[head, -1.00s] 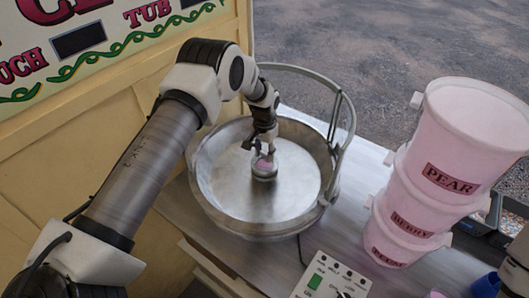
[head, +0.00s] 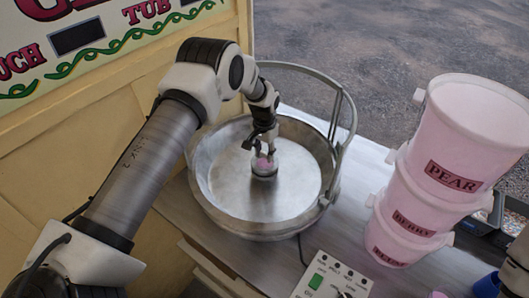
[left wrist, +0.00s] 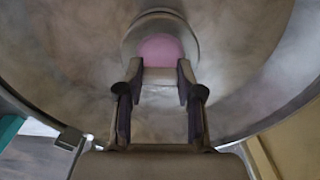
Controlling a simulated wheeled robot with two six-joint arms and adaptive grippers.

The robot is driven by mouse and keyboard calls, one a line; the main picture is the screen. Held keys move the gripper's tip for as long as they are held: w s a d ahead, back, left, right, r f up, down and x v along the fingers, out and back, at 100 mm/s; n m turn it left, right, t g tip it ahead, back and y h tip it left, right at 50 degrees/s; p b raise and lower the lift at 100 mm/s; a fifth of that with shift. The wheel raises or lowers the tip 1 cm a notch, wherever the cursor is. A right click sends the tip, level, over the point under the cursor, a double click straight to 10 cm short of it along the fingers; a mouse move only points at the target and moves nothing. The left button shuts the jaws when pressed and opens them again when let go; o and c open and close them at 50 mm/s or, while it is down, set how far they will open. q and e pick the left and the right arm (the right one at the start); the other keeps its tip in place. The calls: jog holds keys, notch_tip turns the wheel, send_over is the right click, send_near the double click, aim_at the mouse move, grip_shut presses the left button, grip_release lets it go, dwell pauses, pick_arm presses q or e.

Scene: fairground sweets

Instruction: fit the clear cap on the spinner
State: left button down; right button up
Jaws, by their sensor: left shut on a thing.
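The spinner (head: 264,171) is a small metal cup with pink sugar in it, at the middle of a wide steel bowl (head: 212,205). It also shows in the left wrist view (left wrist: 131,40), its pink round face just beyond my fingers. My left gripper (head: 262,151) points down right over the spinner. In the left wrist view its two dark fingers (left wrist: 161,72) are shut on a pale, see-through piece, which looks like the clear cap (left wrist: 161,77). The cap's edge is hard to make out, and I cannot tell whether it touches the spinner. My right gripper is not in view.
A curved metal rail (head: 345,110) rises around the bowl's back and right. A stack of pink tubs (head: 455,135) stands to the right. A control box (head: 330,280) with a green switch sits in front. A yellow panel wall (head: 90,135) is at left.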

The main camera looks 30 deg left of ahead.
aim_at(264, 153)
pick_arm(q)
jog(key=shift+f, duration=0.1)
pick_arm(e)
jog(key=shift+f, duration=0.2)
pick_arm(q)
jog(key=c, duration=0.7)
grip_release()
jog(key=shift+o, duration=0.5)
jog(key=o, duration=0.5)
jog(key=shift+r+p, duration=1.45)
jog(key=shift+r, duration=1.6)
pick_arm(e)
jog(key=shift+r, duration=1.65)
pick_arm(q)
jog(key=shift+f, duration=0.1)
